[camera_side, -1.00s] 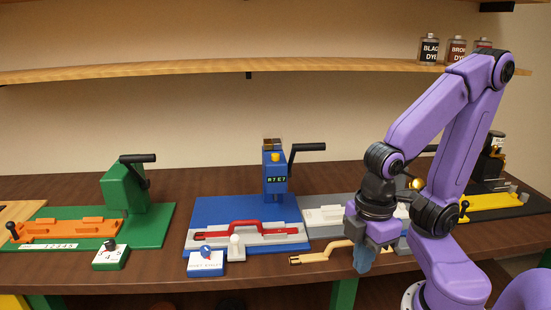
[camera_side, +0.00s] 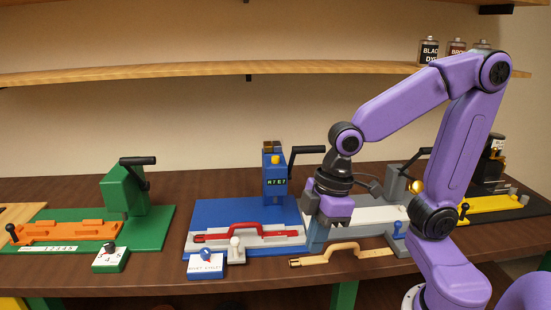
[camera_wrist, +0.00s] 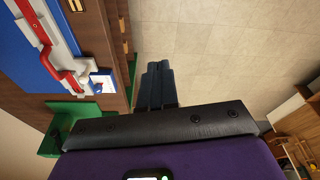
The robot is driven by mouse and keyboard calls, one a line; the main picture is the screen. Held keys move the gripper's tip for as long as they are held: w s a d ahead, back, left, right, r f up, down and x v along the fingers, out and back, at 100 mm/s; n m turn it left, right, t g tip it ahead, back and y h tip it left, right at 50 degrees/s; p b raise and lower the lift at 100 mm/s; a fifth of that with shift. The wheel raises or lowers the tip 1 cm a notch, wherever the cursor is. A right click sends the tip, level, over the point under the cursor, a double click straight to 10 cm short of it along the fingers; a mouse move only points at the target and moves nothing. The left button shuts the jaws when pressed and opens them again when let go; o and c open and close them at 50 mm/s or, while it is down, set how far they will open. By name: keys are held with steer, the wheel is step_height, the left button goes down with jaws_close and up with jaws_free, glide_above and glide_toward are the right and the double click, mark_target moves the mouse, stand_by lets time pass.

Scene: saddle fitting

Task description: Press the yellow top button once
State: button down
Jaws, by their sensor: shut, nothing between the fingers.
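My gripper (camera_side: 315,238) is to the right of and lower than the button, in front of the grey station and well apart from the button. Its blue fingers point down, and in the wrist view my gripper (camera_wrist: 158,68) shows them together and empty. The button does not show in the wrist view.
The press's black crank (camera_side: 307,147) sticks out to the right. A tan strap (camera_side: 340,252) lies near the table's front edge. A green station (camera_side: 125,187) stands at left. A shelf (camera_side: 200,69) runs above.

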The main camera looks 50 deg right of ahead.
steer(key=w+d+r+m+t, duration=0.15)
steer(key=w+r, duration=0.25)
steer(key=w, duration=0.8)
step_height(320, 180, up, 8)
steer(key=r+m+t+h, duration=0.1)
steer(key=m+t+h, duration=0.15)
steer(key=t, duration=0.45)
glide_above(278, 158)
steer(key=shift+w+f+n+g, duration=0.1)
steer(key=shift+f+n+g, duration=0.15)
steer(key=shift+n, duration=0.15)
steer(key=shift+f, duration=0.15)
steer(key=shift+f, duration=4.3)
steer(key=shift+f, duration=0.15)
steer(key=shift+f, duration=0.25)
